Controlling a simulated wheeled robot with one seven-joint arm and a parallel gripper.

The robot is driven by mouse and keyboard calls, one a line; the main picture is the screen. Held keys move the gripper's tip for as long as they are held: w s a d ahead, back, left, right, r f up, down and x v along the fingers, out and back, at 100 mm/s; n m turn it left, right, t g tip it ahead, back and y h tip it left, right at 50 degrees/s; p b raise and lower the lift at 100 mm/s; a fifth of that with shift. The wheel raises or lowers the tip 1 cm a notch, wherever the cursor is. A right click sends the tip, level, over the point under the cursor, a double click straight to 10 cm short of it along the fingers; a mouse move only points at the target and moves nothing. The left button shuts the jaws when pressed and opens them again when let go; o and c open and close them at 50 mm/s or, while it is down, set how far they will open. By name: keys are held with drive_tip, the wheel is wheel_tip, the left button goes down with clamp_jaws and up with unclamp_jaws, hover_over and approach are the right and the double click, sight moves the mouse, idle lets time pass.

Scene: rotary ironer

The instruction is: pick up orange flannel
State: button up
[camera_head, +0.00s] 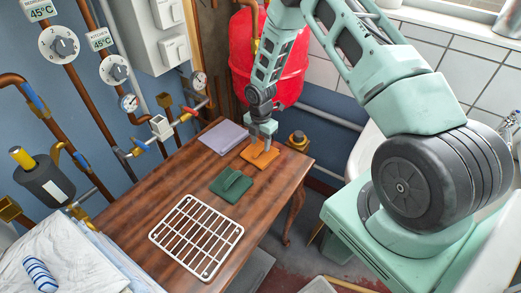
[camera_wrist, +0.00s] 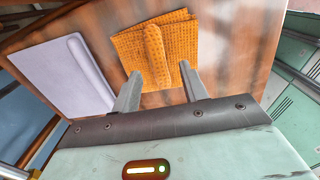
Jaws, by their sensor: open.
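The orange flannel (camera_head: 259,155) lies folded on the far end of the wooden table, with a raised rolled ridge along its top. In the wrist view the orange flannel (camera_wrist: 139,40) is just ahead of the fingers, its ridge lined up between them. My gripper (camera_head: 262,146) is over the flannel, pointing down. In the wrist view my gripper (camera_wrist: 161,76) is open, with one finger on each side of the ridge's near end. Nothing is held between the fingers. Whether the fingertips touch the cloth I cannot tell.
A lavender cloth (camera_head: 223,137) lies left of the flannel, a green cloth (camera_head: 231,185) nearer. A white wire rack (camera_head: 197,237) lies on the wooden table (camera_head: 150,205). A dark jar with an amber top (camera_head: 298,139) stands at the table's far right corner. A red tank (camera_head: 270,60) stands behind.

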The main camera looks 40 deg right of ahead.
drive_tip(key=shift+f, duration=0.95)
clamp_jaws()
